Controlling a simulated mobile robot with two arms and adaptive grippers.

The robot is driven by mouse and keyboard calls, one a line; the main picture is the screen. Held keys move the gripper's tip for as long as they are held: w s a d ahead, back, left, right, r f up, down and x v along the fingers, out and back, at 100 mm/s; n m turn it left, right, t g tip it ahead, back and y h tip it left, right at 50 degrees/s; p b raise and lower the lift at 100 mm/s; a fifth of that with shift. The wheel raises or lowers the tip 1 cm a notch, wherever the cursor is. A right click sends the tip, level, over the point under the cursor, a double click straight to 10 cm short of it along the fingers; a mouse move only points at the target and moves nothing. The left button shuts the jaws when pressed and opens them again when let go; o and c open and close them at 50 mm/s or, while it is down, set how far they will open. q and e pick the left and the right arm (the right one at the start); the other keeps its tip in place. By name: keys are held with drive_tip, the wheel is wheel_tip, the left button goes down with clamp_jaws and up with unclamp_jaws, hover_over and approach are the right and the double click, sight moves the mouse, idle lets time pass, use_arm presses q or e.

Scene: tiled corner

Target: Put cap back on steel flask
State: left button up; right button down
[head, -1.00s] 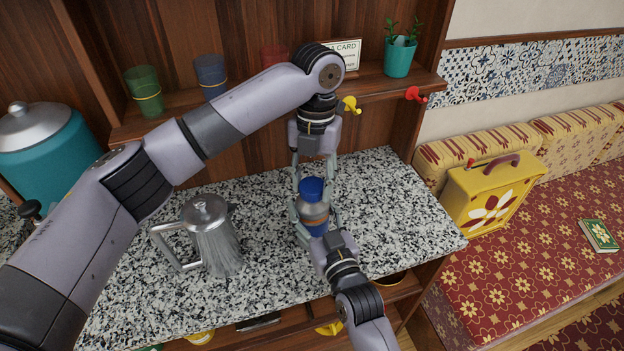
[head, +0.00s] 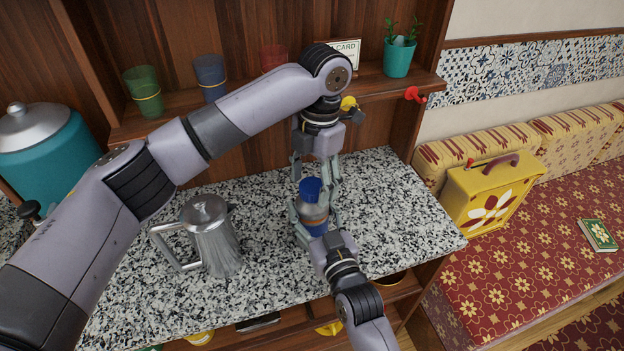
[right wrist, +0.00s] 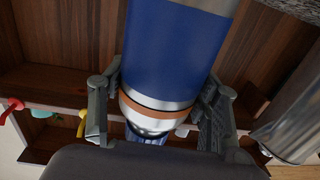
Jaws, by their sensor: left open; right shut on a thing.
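The steel flask (head: 314,212) is upright, with a blue lower body and an orange band. The blue cap (head: 310,187) sits on its top and looks level. The cap also shows partly in the right wrist view (right wrist: 146,136), below the flask's steel shoulder. My right gripper (head: 314,217) is shut on the flask, one finger on each side. It also shows in the right wrist view (right wrist: 158,108). My left gripper (head: 315,177) is open, pointing down just above and behind the cap. Its fingers look clear of the cap. Whether the cap is fully seated cannot be told.
A steel pot (head: 212,238) stands on the speckled counter (head: 262,275) left of the flask. A shelf behind holds cups, a card and a plant pot (head: 399,57). Yellow and red hooks (head: 413,94) hang below it. Counter right of the flask is clear.

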use_arm(q)
drive_tip(key=shift+r, duration=2.25)
drive_tip(key=shift+c, duration=0.2)
